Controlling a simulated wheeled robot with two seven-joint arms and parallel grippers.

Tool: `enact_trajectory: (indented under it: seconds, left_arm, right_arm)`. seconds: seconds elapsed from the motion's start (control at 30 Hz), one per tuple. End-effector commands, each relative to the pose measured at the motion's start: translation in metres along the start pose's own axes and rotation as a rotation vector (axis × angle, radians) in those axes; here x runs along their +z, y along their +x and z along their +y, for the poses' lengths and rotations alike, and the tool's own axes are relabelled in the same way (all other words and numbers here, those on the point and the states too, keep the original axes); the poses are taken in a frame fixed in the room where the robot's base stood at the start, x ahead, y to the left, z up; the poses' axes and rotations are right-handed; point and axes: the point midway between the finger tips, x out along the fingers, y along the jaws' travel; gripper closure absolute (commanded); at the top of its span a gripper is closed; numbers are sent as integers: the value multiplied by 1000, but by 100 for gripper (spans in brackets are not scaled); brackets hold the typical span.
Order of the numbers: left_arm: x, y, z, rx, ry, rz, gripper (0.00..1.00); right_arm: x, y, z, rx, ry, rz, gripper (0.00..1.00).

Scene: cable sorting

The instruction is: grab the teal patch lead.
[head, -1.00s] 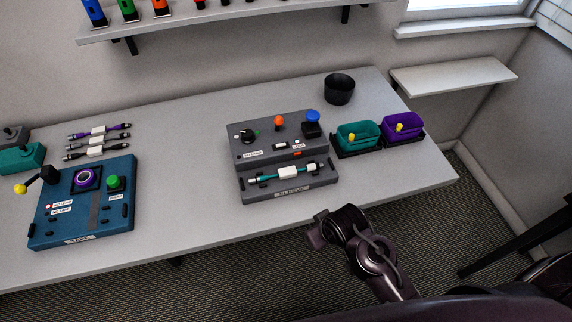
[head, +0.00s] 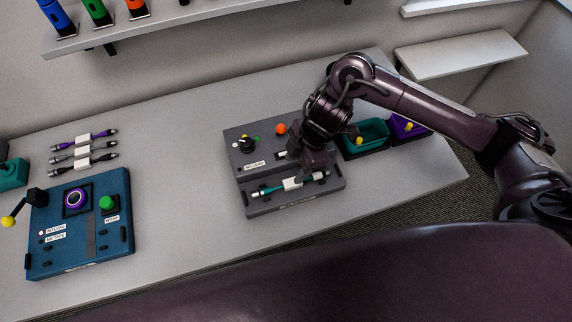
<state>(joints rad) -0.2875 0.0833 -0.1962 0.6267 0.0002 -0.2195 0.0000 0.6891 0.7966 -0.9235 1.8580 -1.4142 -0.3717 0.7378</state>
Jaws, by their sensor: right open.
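The teal patch lead (head: 269,190) lies in the front tray of the grey test station (head: 262,209), with a white block around its middle and connectors at its ends. My right gripper (head: 312,176) is over the lead's right half, pointing down, close to the white block. Its jaws are open; whether they touch the lead I cannot tell. The gripper and wrist hide part of the station's right side. My left gripper is not in view.
Teal (head: 366,134) and purple (head: 401,129) bins stand right of the station, partly behind my right arm. A blue tape station (head: 112,240) is at left, with purple, grey and black leads (head: 84,147) behind it. The table between is clear.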

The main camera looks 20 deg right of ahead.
Motion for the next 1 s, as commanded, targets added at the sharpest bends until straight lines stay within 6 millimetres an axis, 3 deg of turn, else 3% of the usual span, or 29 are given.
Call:
enact_trajectory:
  seconds: [0.1, 0.4, 0.7, 0.97, 1.0]
  left_arm:
    - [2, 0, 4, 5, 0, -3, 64]
    - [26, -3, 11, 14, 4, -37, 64]
    - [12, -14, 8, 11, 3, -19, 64]
    - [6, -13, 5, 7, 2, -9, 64]
    - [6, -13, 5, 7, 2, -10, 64]
  right_arm:
    - [14, -3, -4, -33, 7, -35, 49]
    - [15, 27, -5, -39, 9, -37, 49]
    - [18, 67, -5, -36, 6, -37, 49]
    - [18, 70, -4, -33, 5, -37, 49]
    - [18, 70, -4, -33, 5, -37, 53]
